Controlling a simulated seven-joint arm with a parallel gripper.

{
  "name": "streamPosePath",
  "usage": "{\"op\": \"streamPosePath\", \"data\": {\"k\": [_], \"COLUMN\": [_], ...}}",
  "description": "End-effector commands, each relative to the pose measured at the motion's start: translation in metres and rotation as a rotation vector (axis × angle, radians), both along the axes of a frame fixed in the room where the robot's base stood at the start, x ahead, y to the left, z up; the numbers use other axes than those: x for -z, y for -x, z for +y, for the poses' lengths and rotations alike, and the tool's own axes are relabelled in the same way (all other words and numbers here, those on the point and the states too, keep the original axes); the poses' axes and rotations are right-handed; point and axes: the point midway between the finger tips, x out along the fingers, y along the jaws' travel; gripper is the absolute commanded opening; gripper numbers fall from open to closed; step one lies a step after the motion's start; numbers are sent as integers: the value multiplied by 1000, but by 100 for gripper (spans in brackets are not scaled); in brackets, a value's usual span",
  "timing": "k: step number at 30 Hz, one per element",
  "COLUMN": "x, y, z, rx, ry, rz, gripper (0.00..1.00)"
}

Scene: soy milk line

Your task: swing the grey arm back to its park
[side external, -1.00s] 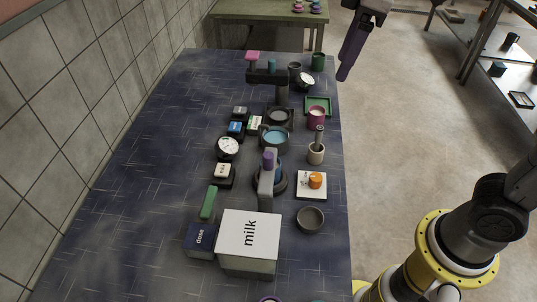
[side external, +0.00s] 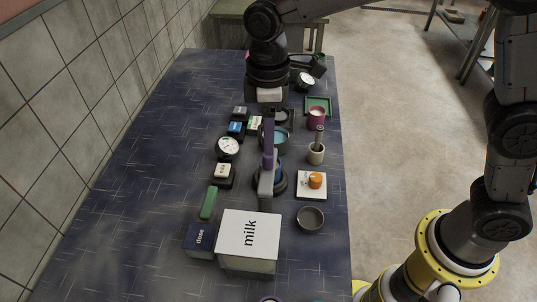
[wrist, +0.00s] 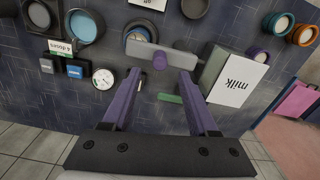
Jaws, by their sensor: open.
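The grey arm (side external: 266,186) reaches out from the white milk box (side external: 249,236) over a round dark dish with blue in it (side external: 281,180). In the wrist view the grey arm (wrist: 180,54) crosses the picture just beyond my fingertips, with its purple knob (wrist: 159,60) between their lines. My gripper (wrist: 160,76) is open, its two purple fingers apart and nothing between them. In the side view my gripper (side external: 268,150) points down at the knob end, and a finger hides the knob there. I cannot tell whether the fingers touch it.
A dark blue "dose" box (side external: 199,237) and a green bar (side external: 208,203) lie left of the milk box. A dial (side external: 228,147) stands to the left. An orange knob on a white plate (side external: 315,181), a grey bowl (side external: 310,219) and a mortar (side external: 316,155) stand right. The table's left side is clear.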

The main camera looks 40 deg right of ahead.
Motion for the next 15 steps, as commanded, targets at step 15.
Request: {"op": "streamPosePath", "data": {"k": [15], "x": [69], "y": [0], "z": [0], "rx": [1], "ry": [1], "rz": [1], "gripper": [60]}}
